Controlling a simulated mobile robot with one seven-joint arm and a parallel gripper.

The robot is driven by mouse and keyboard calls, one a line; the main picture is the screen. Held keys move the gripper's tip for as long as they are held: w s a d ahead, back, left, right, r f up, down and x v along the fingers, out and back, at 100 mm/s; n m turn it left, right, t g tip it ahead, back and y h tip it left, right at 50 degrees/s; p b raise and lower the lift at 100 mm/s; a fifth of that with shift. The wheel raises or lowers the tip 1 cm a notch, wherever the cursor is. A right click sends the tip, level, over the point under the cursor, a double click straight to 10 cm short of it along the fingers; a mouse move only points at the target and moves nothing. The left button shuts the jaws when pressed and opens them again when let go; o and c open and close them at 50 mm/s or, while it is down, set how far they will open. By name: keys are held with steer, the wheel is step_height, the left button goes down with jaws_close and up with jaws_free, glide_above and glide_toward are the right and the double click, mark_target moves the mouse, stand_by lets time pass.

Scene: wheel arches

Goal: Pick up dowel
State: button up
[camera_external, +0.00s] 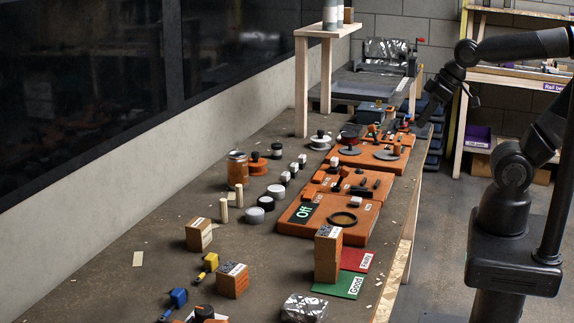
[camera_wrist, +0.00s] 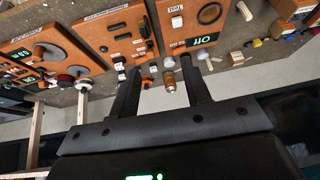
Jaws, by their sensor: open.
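Two pale wooden dowels, a front one (camera_external: 224,210) and a back one (camera_external: 239,196), stand upright on the workbench (camera_external: 150,235) in the external view. They are just in front of an orange-brown jar (camera_external: 237,170). In the wrist view a small pale piece (camera_wrist: 237,58) right of the fingers may be a dowel, but I cannot tell. My gripper (camera_external: 424,115) is high at the bench's far right edge, well apart from the dowels. The wrist view shows its two fingers (camera_wrist: 163,66) spread, with nothing held between them.
Orange boards (camera_external: 330,218) with knobs and labels line the bench's right side. A raised wooden shelf (camera_external: 318,33) stands behind. Black and white discs surround the jar.

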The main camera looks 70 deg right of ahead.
steer(key=w+a+f+n+y, duration=0.1)
steer(key=w+a+f, duration=0.3)
steer(key=a, duration=0.3)
steer(key=w+a+f+n+t+y, duration=0.1)
steer(key=w+a+f+y, duration=0.2)
steer(key=a, duration=0.4)
steer(key=w+a+f+n, duration=0.1)
steer(key=w+a+f, duration=0.3)
steer(key=w+a, duration=0.2)
steer(key=w+a+f, duration=0.1)
steer(key=a+f, duration=0.1)
steer(key=f, duration=0.1)
steer(key=w+a+f+t+h, duration=0.1)
steer(key=a+f, duration=0.1)
steer(key=f, duration=0.2)
steer(key=w+a+f+h, duration=0.1)
steer(key=a+f, duration=0.1)
steer(key=f, duration=0.1)
steer(key=shift+w+a+f+t, duration=0.25)
steer(key=shift+w+f+t, duration=0.1)
steer(key=shift+w+t, duration=0.05)
steer(key=shift+a+x, duration=0.1)
steer(key=shift+x, duration=1.3)
steer(key=shift+a+x, duration=0.15)
steer(key=shift+x, duration=1.25)
steer(key=shift+s, duration=0.15)
steer(key=shift+c, duration=0.4)
jaws_close()
